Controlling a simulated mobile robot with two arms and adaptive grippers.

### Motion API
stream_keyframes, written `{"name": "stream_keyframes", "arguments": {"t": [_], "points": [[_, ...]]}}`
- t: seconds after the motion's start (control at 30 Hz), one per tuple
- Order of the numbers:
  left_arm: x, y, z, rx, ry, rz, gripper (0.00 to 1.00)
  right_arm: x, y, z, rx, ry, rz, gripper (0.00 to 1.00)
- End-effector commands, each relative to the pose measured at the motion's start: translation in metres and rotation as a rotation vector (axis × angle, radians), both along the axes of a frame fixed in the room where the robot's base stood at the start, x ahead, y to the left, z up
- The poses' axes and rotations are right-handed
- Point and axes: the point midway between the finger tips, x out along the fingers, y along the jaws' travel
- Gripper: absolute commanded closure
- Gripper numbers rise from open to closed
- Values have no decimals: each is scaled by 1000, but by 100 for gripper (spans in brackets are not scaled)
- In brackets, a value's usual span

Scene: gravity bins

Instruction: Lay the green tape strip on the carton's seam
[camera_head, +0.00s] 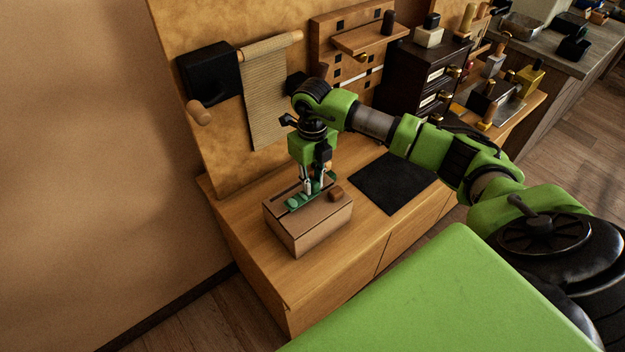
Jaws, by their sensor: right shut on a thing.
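The brown carton (318,228) stands on the wooden counter, with a dark seam line along its top. The green tape strip (294,203) is at the top of the carton, lying roughly lengthwise; I cannot tell whether it touches the seam. My right gripper (314,191) points down over the carton and is shut on the green tape strip. Its fingers hide part of the strip and the carton top. My left gripper is not in view.
A black mat (394,184) lies on the counter to the right. A paper roll (265,95) hangs on the back panel behind. A dark drawer cabinet (421,78) stands further right. Bare counter (250,215) shows left of the carton.

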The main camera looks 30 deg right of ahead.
Motion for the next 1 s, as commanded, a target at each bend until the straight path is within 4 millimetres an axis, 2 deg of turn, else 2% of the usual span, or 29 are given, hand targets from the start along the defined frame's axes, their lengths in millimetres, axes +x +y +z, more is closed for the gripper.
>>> {"name": "stream_keyframes", "arguments": {"t": [1.0], "points": [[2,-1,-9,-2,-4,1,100,0,0,-9,0,-1,0,97]]}}
